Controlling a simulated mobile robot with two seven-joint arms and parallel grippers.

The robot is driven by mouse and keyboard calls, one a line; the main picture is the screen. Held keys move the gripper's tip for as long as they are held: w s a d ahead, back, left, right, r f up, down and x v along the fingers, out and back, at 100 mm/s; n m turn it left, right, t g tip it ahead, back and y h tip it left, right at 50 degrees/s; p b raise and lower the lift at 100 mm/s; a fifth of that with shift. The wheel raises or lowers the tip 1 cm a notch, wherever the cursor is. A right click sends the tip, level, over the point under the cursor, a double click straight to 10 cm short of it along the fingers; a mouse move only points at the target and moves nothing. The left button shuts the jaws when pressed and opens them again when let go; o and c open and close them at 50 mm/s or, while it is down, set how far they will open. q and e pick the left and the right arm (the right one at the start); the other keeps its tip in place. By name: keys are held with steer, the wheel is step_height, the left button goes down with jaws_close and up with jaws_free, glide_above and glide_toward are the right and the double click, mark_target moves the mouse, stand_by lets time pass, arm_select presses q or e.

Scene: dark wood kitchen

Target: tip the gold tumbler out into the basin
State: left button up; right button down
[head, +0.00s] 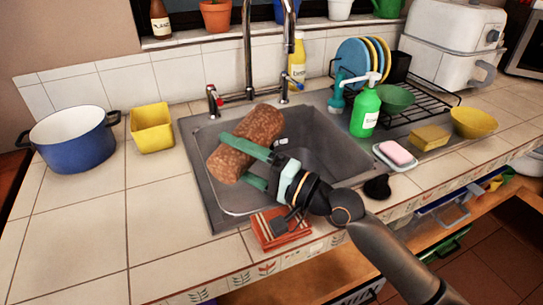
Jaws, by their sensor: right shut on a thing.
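The tumbler (262,123) is a brownish-gold cylinder with a rough, patterned surface. It is tilted well over on its side, above the left part of the grey metal basin (345,160). My right gripper (233,158) comes in from the lower right. Its green fingers are shut on the tumbler, one across its visible side and the other by its lower side. I cannot make out the tumbler's mouth or any contents. My left gripper is not in view.
A tall tap (249,60) stands behind the basin. A blue pot (72,140) and yellow tub (152,128) are to the left. A green soap bottle (366,110) and dish rack (425,103) are to the right. A folded orange cloth (275,230) lies in front.

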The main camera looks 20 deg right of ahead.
steer(key=shift+f+m, duration=0.1)
steer(key=shift+m, duration=0.3)
steer(key=shift+w+d+m+p, duration=0.15)
steer(key=shift+m+p, duration=0.15)
steer(key=shift+p, duration=0.25)
